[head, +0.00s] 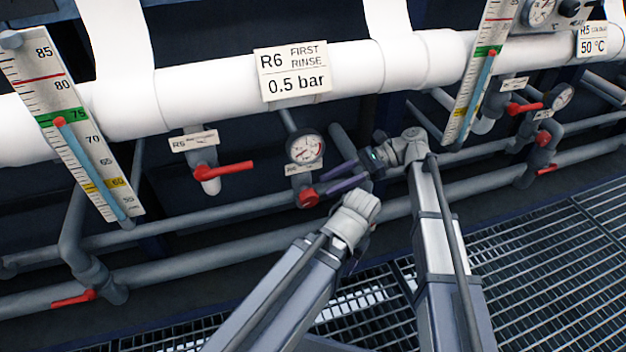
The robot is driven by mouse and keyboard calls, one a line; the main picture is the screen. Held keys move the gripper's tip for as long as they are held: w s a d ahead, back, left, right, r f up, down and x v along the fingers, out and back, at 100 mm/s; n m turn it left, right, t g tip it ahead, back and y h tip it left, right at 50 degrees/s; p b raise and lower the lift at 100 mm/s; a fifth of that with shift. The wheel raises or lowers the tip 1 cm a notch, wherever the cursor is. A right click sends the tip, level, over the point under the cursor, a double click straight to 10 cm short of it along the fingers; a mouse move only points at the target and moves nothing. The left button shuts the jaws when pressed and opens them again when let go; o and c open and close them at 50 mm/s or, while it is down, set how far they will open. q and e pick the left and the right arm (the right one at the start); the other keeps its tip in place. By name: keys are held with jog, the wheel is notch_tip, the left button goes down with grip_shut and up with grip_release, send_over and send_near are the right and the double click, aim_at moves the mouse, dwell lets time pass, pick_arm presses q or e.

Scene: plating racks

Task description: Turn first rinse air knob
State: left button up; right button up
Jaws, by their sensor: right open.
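A red air knob (307,198) sits on the pipe below a round pressure gauge (305,150). Above them, a sign (293,73) on the white pipe reads "R6 FIRST RINSE 0.5 bar". My right gripper (327,181) is open, its two purple fingers pointing left toward the knob. The fingertips appear just right of and slightly above the knob; I cannot tell whether they touch it. A small tag between gauge and knob is partly covered. My left arm reaches up from the bottom, its wrist just below right of the knob; its gripper fingers are hidden.
A red lever valve (230,168) with an R6 tag is left of the gauge. A scale thermometer (75,130) stands at far left, another (480,75) at right. Grey pipes (190,222) run along below. Metal grating (540,260) covers the floor at lower right.

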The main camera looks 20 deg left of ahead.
aim_at(314, 192)
jog(key=shift+s+t+h, duration=0.1)
jog(key=shift+t+h, duration=0.2)
jog(key=b+x, duration=0.2)
jog(key=x, duration=0.5)
jog(key=shift+r, duration=0.1)
pick_arm(q)
jog(key=shift+f, duration=0.6)
pick_arm(e)
grip_shut()
